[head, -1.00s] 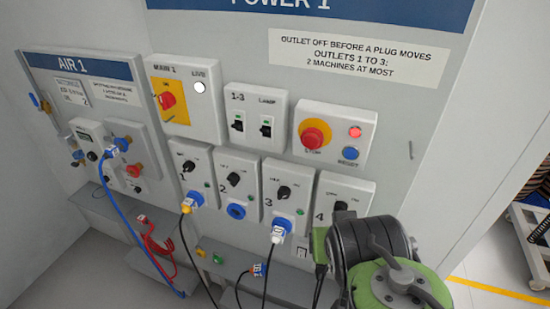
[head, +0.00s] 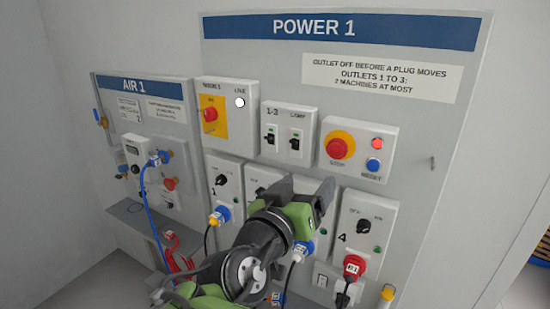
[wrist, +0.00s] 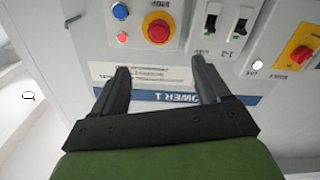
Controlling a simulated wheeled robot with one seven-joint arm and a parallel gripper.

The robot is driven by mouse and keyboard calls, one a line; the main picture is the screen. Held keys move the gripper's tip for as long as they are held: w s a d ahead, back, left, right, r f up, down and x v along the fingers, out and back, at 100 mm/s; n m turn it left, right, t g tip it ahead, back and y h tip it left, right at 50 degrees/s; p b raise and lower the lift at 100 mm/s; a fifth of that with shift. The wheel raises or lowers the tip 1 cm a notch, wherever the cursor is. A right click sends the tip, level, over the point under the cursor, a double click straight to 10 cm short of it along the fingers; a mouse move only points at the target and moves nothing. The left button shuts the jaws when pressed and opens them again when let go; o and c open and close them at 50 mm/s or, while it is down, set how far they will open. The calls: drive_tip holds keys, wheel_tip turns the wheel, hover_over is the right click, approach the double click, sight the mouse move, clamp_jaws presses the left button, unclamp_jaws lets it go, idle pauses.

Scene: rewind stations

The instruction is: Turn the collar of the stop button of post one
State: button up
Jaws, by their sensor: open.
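The red stop button (head: 337,149) sits on its yellow surround on a pale box of the POWER 1 panel. In the wrist view the stop button (wrist: 158,31) appears upside down, beyond my fingertips and roughly between them. I cannot tell the collar apart from the red cap. My gripper (head: 322,193) is in front of the panel, just below the stop button's box in the picture. In the wrist view my gripper (wrist: 160,66) has its two dark fingers wide apart with nothing between them. It looks apart from the button.
A lit red lamp (head: 377,144) and blue reset button (head: 374,164) are right of the stop button. Switches 1-3 (head: 271,138) and LAMP (head: 295,143) are left. My arm hides parts of the middle outlets. A red plug (head: 354,266) is in outlet 4.

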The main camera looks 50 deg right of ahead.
sight(335, 153)
drive_tip(key=d+p, duration=0.1)
drive_tip(key=d, duration=0.4)
drive_tip(key=w+d+p, duration=0.1)
drive_tip(key=d+p, duration=0.1)
drive_tip(key=d, duration=0.3)
drive_tip(key=w+d+p, duration=0.1)
drive_tip(key=d+p, duration=0.1)
drive_tip(key=d, duration=0.3)
drive_tip(key=shift+w+d, duration=0.1)
drive_tip(key=shift+d, duration=0.3)
drive_tip(key=c, duration=1)
drive_tip(key=shift+c, duration=0.2)
drive_tip(key=shift+m+b, duration=0.3)
drive_tip(key=shift+b, duration=0.15)
